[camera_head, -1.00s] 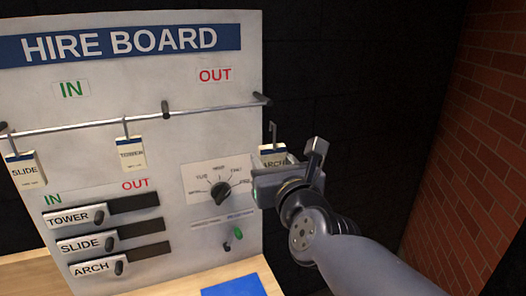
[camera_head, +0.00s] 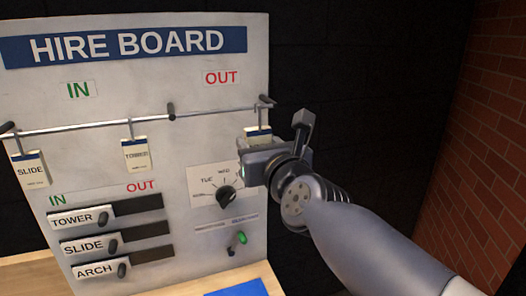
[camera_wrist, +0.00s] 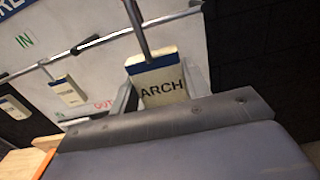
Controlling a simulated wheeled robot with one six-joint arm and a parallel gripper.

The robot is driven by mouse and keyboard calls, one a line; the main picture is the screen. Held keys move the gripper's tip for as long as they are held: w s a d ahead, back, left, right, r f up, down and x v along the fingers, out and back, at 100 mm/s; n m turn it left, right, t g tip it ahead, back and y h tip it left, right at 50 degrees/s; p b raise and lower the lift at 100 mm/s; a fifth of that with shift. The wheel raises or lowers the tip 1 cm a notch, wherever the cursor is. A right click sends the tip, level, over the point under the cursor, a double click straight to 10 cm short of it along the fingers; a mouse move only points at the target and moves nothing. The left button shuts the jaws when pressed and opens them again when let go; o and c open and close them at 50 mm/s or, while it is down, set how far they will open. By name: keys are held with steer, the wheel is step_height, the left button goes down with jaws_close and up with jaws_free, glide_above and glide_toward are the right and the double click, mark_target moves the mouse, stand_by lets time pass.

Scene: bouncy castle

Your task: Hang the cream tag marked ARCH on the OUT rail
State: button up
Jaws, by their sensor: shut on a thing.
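The cream ARCH tag (camera_wrist: 160,85) is between my gripper's fingers in the wrist view, its lettering facing the camera and its metal hook pointing up. In the head view only the top of the tag (camera_head: 257,134) shows above my gripper (camera_head: 258,152), which hides the rest. My gripper is shut on the tag, just below the right end of the OUT rail (camera_head: 220,110). The rail (camera_wrist: 105,39) passes near the hook in the wrist view; I cannot tell whether they touch. The OUT label (camera_head: 221,77) is above that rail section.
The TOWER tag (camera_head: 136,155) and SLIDE tag (camera_head: 30,169) hang on the IN rail (camera_head: 75,128). A dark post (camera_head: 171,110) divides the sections. The OUT rail left of the tag looks clear.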

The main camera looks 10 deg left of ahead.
steer(key=f+b+x, duration=0.2)
steer(key=x, duration=0.9)
stand_by(0.7)
steer(key=shift+f, duration=0.1)
steer(key=o, duration=1)
steer(key=shift+o, duration=0.2)
steer(key=shift+d, duration=0.15)
steer(key=v, duration=1)
steer(key=shift+s, duration=0.35)
steer(key=shift+w, duration=0.1)
